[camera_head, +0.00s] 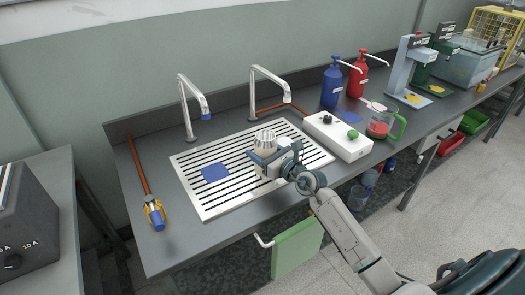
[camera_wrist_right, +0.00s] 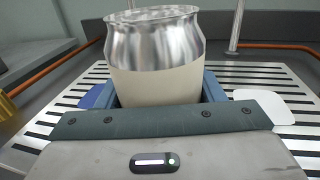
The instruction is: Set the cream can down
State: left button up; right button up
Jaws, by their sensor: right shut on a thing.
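The cream can (camera_head: 265,138) has a cream body and a shiny silver upper part. It stands upright in my right gripper (camera_head: 265,158), which is shut on it. In the right wrist view the can (camera_wrist_right: 155,75) sits between the blue jaws, its lower end hidden by the gripper. The can is over the slotted drain grate (camera_head: 240,205); I cannot tell whether it touches it. A blue square (camera_head: 215,172) lies on the grate to the left of the can, and a white patch (camera_wrist_right: 264,105) lies to its right. My left gripper is not in view.
Two taps (camera_head: 190,105) (camera_head: 268,90) stand behind the grate. A white box with knobs (camera_head: 338,137) is close on the right, then a jug with red contents (camera_head: 380,127). Blue and red pump bottles (camera_head: 331,85) (camera_head: 357,78) stand behind.

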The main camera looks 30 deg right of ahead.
jog(key=o, duration=1)
jog(key=shift+f, duration=0.1)
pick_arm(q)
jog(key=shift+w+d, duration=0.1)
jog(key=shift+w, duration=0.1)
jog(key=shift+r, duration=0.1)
pick_arm(e)
jog(key=shift+r, duration=0.2)
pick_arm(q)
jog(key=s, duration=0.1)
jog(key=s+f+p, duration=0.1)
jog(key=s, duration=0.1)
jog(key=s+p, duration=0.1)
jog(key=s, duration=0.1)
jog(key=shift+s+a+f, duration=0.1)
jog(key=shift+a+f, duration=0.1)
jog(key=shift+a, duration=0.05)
pick_arm(e)
jog(key=v, duration=1.2)
